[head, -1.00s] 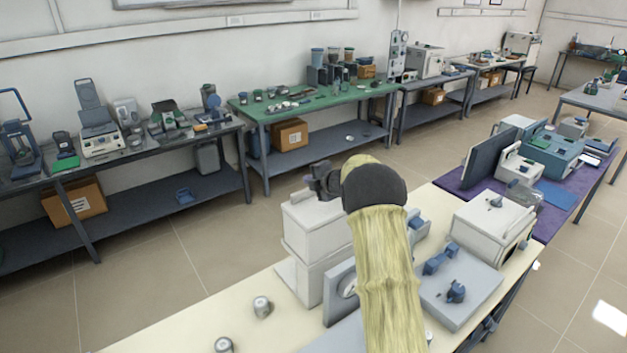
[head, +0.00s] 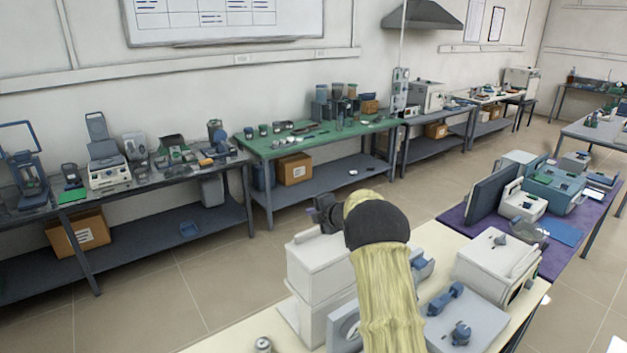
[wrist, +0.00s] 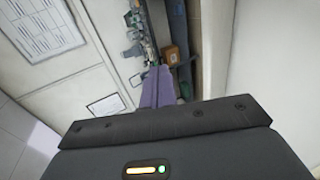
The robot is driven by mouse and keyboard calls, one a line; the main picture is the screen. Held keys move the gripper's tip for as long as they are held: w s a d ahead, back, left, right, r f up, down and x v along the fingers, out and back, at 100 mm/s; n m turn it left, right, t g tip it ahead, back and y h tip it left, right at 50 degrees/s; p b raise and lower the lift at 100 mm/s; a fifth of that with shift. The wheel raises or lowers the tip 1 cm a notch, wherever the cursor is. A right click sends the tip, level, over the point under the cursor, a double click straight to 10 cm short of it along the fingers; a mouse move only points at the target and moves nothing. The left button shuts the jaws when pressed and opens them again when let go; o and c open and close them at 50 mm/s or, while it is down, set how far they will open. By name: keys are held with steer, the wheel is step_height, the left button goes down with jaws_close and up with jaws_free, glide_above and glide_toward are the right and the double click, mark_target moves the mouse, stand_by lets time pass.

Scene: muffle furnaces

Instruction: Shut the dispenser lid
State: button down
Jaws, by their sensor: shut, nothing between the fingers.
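No part in the head view can be clearly told as the dispenser or its lid. A tall white two-part box (head: 312,262) stands on the near cream bench, just below and behind my gripper in the picture. Its top looks closed. My gripper (head: 325,212) is a small dark shape at the end of my yellow-sleeved arm, above the box's top; whether it touches cannot be told. It is shut and empty. My arm hides part of the bench and the box's right side. In the wrist view, my gripper's dark housing fills the bottom and no lid is recognisable.
A white unit (head: 497,262) and a grey box with blue knobs (head: 462,322) stand right of my arm. A purple-topped table (head: 458,216) with instruments lies beyond. An instrument with a raised grey panel (head: 97,125) stands on the left bench. The floor between benches is clear.

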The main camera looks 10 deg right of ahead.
step_height(320, 180, up, 11)
steer(key=b, duration=0.1)
steer(key=shift+f, duration=0.15)
steer(key=shift+w, duration=0.1)
stand_by(0.3)
